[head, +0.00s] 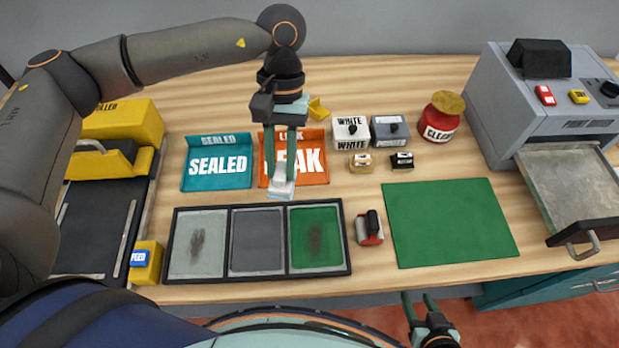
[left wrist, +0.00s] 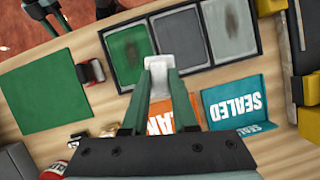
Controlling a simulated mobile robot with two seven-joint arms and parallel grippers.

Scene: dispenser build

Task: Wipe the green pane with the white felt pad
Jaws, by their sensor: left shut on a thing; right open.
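The green pane (head: 315,238) lies in the right compartment of a black tray (head: 258,279) and has a dark smudge in its middle. It also shows in the left wrist view (left wrist: 122,72). My left gripper (head: 282,180) is shut on a white felt pad (head: 282,183) and holds it in front of the orange LEAK bin, just behind the tray's back edge. In the left wrist view the pad (left wrist: 158,64) sits between the fingertips, beside the green pane's edge. My right gripper (head: 421,304) is open and empty, in front of the table's front edge.
A smudged light pane (head: 198,245) and a grey pane (head: 257,242) fill the other compartments. SEALED (head: 219,163) and LEAK (head: 310,165) bins stand behind the tray.

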